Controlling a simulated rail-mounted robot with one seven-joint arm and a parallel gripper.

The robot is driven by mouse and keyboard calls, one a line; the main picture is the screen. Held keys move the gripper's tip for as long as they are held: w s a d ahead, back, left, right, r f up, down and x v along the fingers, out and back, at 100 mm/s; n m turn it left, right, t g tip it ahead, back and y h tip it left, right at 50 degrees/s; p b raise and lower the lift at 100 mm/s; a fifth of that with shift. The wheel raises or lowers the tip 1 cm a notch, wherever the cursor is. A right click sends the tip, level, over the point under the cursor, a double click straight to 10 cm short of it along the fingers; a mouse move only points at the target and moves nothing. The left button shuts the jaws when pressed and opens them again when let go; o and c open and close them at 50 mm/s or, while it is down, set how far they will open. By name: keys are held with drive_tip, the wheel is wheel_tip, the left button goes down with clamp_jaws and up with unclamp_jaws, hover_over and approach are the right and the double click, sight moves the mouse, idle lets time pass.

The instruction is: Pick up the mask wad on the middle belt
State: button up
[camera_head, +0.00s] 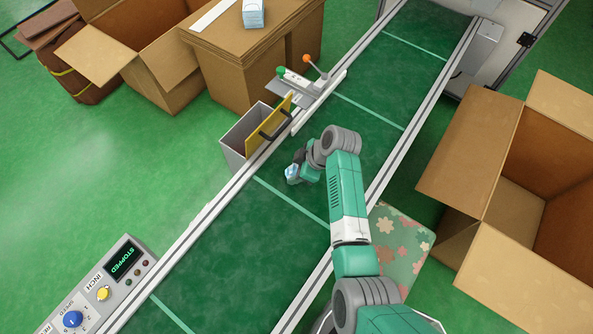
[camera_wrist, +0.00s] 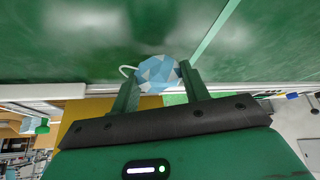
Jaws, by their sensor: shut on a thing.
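The mask wad (camera_wrist: 158,72) is a crumpled, faceted light-blue and white lump with a thin white ear loop at its left. In the wrist view it sits between the two green fingers of my gripper (camera_wrist: 159,84), which is shut on it. In the head view the wad (camera_head: 292,173) shows at the end of my arm, over the green middle belt (camera_head: 250,238). My gripper (camera_head: 299,169) is partly hidden there by my own wrist. I cannot tell whether the wad touches the belt.
A grey bin (camera_head: 243,135) with a yellow panel (camera_head: 268,124) stands at the belt's left edge. A lever fixture (camera_head: 300,84) is beyond it. Open cardboard boxes (camera_head: 505,165) stand at right and back left. The control box (camera_head: 107,281) reads STOPPED.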

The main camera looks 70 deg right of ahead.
drive_tip(key=s+a+r+p, duration=0.1)
drive_tip(key=s+a+p, duration=0.1)
drive_tip(key=s+a, duration=0.1)
drive_tip(key=s+a+p, duration=0.1)
drive_tip(key=s+a, duration=0.2)
drive_tip(key=s, duration=0.2)
drive_tip(key=s+a+r+p, duration=0.1)
drive_tip(key=s+a+p, duration=0.1)
drive_tip(key=s+a, duration=0.2)
drive_tip(key=shift+s+a+r+p, duration=0.1)
drive_tip(key=shift+s+r+p, duration=0.15)
drive_tip(key=shift+r+p, duration=0.1)
